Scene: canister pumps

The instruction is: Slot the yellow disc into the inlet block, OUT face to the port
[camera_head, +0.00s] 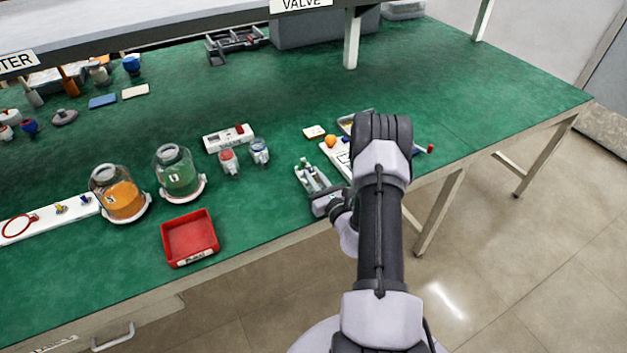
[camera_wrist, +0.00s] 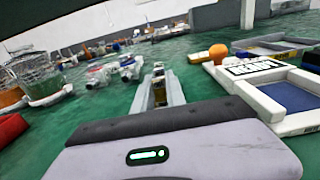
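My gripper (camera_head: 309,172) is low over the green bench near its front edge, its two grey fingers pointing up-left in the head view. In the wrist view the fingers (camera_wrist: 158,88) reach forward from the grey housing. A small dark and yellowish shape shows between them; I cannot tell whether it is the yellow disc or part of the fingers. I cannot pick out the yellow disc, its OUT face or the inlet block with certainty. A small white block with a red top part (camera_head: 228,138) stands left of my gripper; I cannot tell whether it is the inlet block.
A white READY board (camera_wrist: 262,98) with an orange ball (camera_head: 330,141) lies right. A pale yellow block (camera_head: 314,132) is behind. The bench behind is mostly clear.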

